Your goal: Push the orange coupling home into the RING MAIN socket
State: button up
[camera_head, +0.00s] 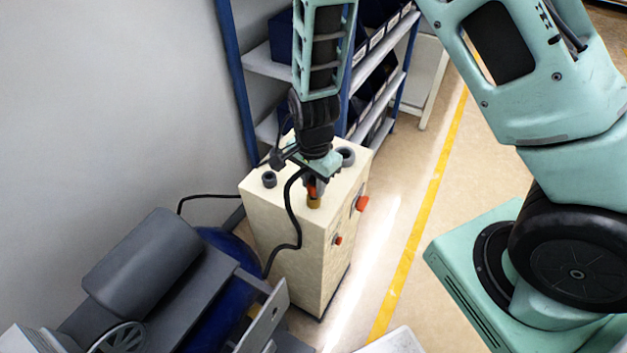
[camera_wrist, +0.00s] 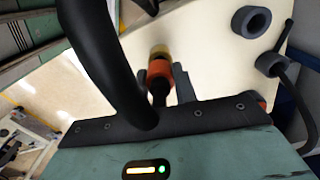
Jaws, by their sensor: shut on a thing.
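The orange coupling (camera_head: 311,190) is held upright by my gripper (camera_head: 315,182) over the top of a beige cabinet (camera_head: 262,205). In the wrist view the orange coupling (camera_wrist: 159,69) lines up with a yellow brass-coloured piece (camera_wrist: 160,50) at its far end. The brass piece also shows in the head view (camera_head: 314,203), at the cabinet top near its front edge. I cannot tell whether it is the socket or the coupling's nose, nor how deep they sit. My gripper's grey finger (camera_wrist: 183,84) shows beside the coupling. No RING MAIN lettering is readable.
A black hose (camera_head: 292,215) loops from the gripper down the cabinet's front. Grey rings (camera_head: 269,179) and (camera_head: 345,156) stand on its top. An orange-red knob (camera_head: 362,203) juts from its side. A grey machine (camera_head: 150,265) stands left; blue shelving (camera_head: 237,80) stands behind.

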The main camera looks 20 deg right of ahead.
jog(key=shift+f+b, duration=0.55)
jog(key=shift+f, duration=0.3)
dwell(0.4)
jog(key=o, duration=1.4)
jog(key=shift+c, duration=0.2)
jog(key=shift+r, duration=0.1)
jog(key=shift+r+p, duration=3.45)
jog(key=shift+r, duration=0.05)
jog(key=shift+r+p, duration=1.95)
jog(key=shift+r, duration=0.1)
